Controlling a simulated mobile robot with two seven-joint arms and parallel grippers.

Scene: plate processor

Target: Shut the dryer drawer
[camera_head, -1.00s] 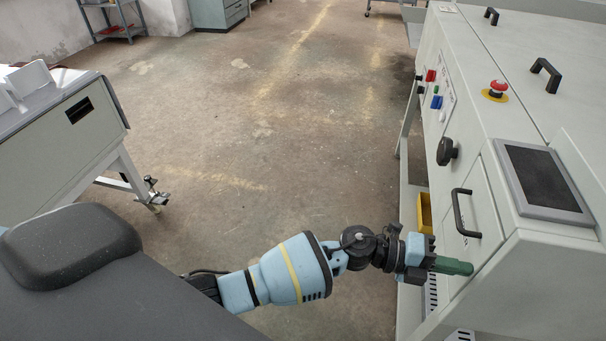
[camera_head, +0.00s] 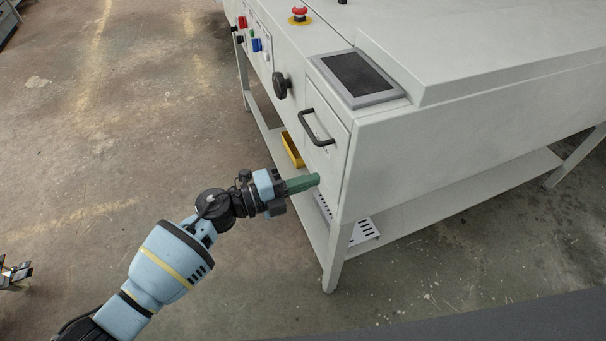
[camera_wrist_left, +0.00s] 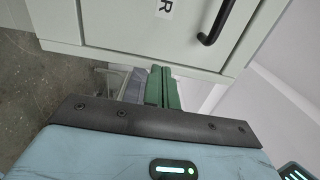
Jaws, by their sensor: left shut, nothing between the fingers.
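The dryer drawer (camera_head: 324,150) is a pale front panel with a black bar handle (camera_head: 319,128), at the near end of the long pale machine. Its front looks flush or nearly flush with the surrounding face. The wrist view shows the drawer front (camera_wrist_left: 135,25) close up, with part of an "R" label and the handle (camera_wrist_left: 215,25). My left gripper (camera_head: 316,180) is shut and empty, its green fingers pointing at the panel's lower edge. The fingers also show in the wrist view (camera_wrist_left: 162,72), just at that edge; I cannot tell whether they touch. My right gripper is out of view.
Above the drawer is a dark screen (camera_head: 358,75). A black knob (camera_head: 281,86) and a red emergency button (camera_head: 299,12) are farther along. A yellow bin (camera_head: 292,150) stands on the lower shelf (camera_head: 480,185).

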